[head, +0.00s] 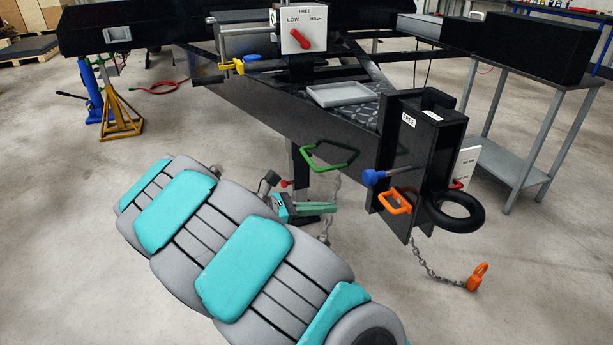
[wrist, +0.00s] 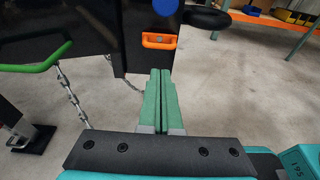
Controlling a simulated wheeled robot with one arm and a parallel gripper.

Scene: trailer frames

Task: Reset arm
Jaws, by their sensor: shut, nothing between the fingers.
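My gripper (head: 333,208) is shut and empty, with its green fingers pressed together. In the head view it is at the end of my grey and teal arm, in front of the black trailer frame, below the green handle (head: 331,157). In the wrist view my gripper (wrist: 161,72) points forward, its tips just below the orange handle (wrist: 160,41) in the picture. I cannot tell the exact gap between the tips and the frame. No finger touches anything that I can make out.
The trailer tongue (head: 285,120) carries a grey tray (head: 343,94) and a white FREE/LOW/HIGH panel (head: 303,32) with a red lever. A blue knob (head: 375,177), a black ring (head: 457,210) and a chain with an orange hook (head: 478,277) are at the right. The floor at front right is clear.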

